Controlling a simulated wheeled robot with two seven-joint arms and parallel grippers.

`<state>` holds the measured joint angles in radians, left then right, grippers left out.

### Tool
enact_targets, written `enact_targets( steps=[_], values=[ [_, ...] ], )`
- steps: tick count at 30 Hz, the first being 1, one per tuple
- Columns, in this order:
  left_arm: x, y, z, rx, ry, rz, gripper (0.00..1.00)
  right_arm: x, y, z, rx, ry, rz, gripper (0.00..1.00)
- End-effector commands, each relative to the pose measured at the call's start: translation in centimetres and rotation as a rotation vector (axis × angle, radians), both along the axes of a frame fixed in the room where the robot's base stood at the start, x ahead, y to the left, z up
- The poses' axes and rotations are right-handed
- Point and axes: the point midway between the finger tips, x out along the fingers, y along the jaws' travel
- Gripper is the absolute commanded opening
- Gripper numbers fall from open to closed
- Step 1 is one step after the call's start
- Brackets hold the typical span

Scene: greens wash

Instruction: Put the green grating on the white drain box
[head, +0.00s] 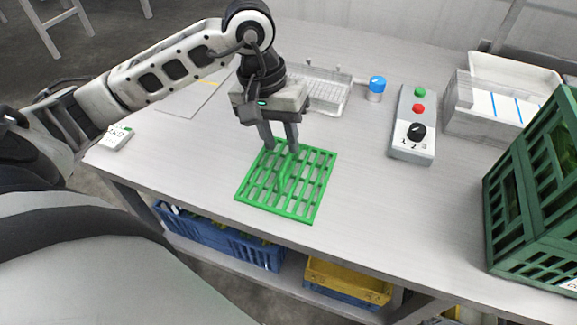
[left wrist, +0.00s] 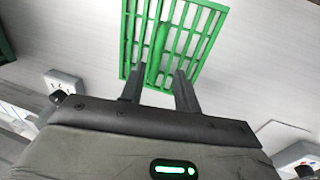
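The green grating (head: 318,185) lies flat on the grey table near its front edge, with a raised bar handle (head: 283,178) along its middle. My left gripper (head: 280,146) points down over the grating's back part. Its two fingers are apart, and in the left wrist view (left wrist: 159,88) the handle (left wrist: 157,52) lies between their lines with gaps on both sides. A low white ribbed box (head: 325,90), which looks like the drain box, stands behind my left gripper, which partly hides it. My right gripper is not in view.
A blue-capped jar (head: 376,88) and a grey control box (head: 413,125) with buttons and a knob stand right of the white box. A white basin (head: 497,112) and a green crate (head: 530,200) are further right. A small scale-like device (head: 115,138) lies at the left edge.

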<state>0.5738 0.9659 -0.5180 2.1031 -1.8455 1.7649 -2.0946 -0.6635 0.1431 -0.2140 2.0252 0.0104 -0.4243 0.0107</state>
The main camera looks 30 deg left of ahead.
Motion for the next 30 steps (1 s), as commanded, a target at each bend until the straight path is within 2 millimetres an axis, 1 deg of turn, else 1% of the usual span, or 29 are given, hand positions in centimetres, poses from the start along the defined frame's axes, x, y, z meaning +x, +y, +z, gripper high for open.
enact_targets(
  steps=[5,9,13,16,22,25,26,30],
  values=[
    [0.0,-0.5,-1.1,-0.002,0.004,-0.001,0.32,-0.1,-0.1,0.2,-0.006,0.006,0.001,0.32],
    [0.1,-1.4,-3.1,-0.004,0.005,0.0,0.32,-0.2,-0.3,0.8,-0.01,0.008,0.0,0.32],
    [0.2,-1.6,-4.8,-0.003,0.003,0.001,0.32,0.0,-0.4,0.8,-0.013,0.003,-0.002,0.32],
    [0.3,-1.6,-5.3,-0.001,0.0,0.001,0.32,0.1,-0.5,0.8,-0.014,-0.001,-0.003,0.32],
    [0.3,-1.6,-5.3,-0.001,-0.001,0.0,0.32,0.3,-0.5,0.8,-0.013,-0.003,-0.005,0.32],
    [0.3,-1.6,-5.3,-0.001,-0.001,0.0,0.04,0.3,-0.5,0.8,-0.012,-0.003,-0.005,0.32],
    [0.3,-1.6,-5.3,-0.001,-0.001,0.0,0.0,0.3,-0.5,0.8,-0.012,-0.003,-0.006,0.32],
    [0.3,-1.6,-5.2,-0.001,-0.002,0.0,0.0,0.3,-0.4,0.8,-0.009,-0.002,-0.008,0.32]
  ],
)
